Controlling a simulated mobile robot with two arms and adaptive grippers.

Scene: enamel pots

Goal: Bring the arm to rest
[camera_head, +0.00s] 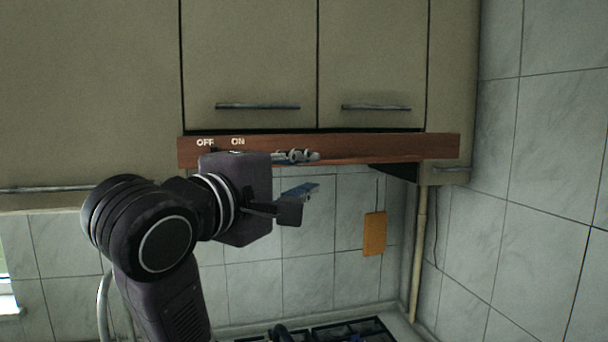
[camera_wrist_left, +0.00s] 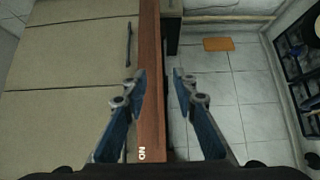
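My left gripper (camera_head: 306,174) is raised in front of the wooden panel (camera_head: 375,147) under the cupboards, close to its OFF and ON labels. The wooden panel (camera_wrist_left: 151,60) runs behind the left finger, with the ON label near the bottom. Part of the panel is hidden by my left arm in the head view. My right gripper does not show in either view.
Beige cupboards (camera_head: 250,60) with bar handles are above the panel. An orange board (camera_head: 374,233) hangs on the tiled wall. A gas stove (camera_head: 350,331) is below, and a pipe (camera_head: 419,255) runs down the corner. The right tiled wall is bare.

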